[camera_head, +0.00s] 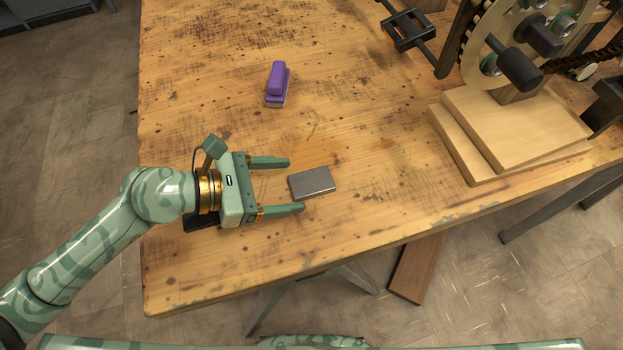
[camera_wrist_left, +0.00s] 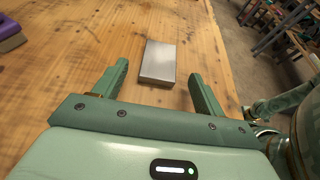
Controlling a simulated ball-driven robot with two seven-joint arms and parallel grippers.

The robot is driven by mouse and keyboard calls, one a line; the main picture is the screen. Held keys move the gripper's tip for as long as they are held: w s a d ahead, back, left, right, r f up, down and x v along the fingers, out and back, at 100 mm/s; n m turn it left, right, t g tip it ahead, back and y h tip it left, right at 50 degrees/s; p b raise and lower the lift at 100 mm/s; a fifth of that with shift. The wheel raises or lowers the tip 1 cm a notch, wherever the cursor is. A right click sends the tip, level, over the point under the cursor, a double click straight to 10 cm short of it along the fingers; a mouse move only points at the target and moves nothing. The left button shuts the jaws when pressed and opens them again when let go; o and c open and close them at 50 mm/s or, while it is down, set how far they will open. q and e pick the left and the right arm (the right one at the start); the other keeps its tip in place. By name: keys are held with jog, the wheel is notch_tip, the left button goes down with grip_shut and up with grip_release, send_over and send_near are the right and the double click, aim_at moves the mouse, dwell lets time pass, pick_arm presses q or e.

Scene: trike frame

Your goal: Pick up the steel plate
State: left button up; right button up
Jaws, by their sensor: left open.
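The steel plate (camera_head: 312,182) is a small grey rectangular block lying flat on the wooden table near its front edge. It also shows in the left wrist view (camera_wrist_left: 159,62), just beyond the fingertips and between their lines. My left gripper (camera_head: 296,185) is open and empty, with its two green fingers pointing right toward the plate. In the left wrist view the fingers (camera_wrist_left: 158,72) stand on either side of the plate's near end, with a gap on both sides. I cannot tell its exact height above the table. My right gripper is not in view.
A purple stapler-like object (camera_head: 277,84) lies farther back on the wooden table (camera_head: 370,130). Stacked light boards (camera_head: 510,130) and a dark wheeled mechanism (camera_head: 520,60) stand at the right. The table around the plate is clear. A brown board (camera_head: 417,267) lies below the front edge.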

aim_at(295, 186)
pick_arm(q)
jog(key=shift+x, duration=0.95)
jog(key=shift+w+d+f, duration=0.2)
jog(key=shift+d+f, duration=0.05)
jog(key=shift+r, duration=0.1)
jog(key=c, duration=1.4)
jog(key=shift+r, duration=0.4)
notch_tip(295, 186, up, 3)
jog(key=shift+f+p, duration=0.2)
jog(key=shift+p, duration=0.85)
jog(key=shift+s+a+r+n+t+y+p, duration=0.35)
jog(key=shift+s+a+r+n+t+p, duration=0.25)
jog(key=shift+a+r, duration=1.85)
jog(key=shift+s+a+r+n+t+y+p, duration=0.5)
jog(key=shift+a+r, duration=1)
jog(key=shift+a, duration=1.8)
jog(key=shift+s+a+r+n+t+y+p, duration=0.25)
jog(key=shift+s+a+r+n+t+p, duration=0.4)
jog(key=shift+a+r, duration=1.8)
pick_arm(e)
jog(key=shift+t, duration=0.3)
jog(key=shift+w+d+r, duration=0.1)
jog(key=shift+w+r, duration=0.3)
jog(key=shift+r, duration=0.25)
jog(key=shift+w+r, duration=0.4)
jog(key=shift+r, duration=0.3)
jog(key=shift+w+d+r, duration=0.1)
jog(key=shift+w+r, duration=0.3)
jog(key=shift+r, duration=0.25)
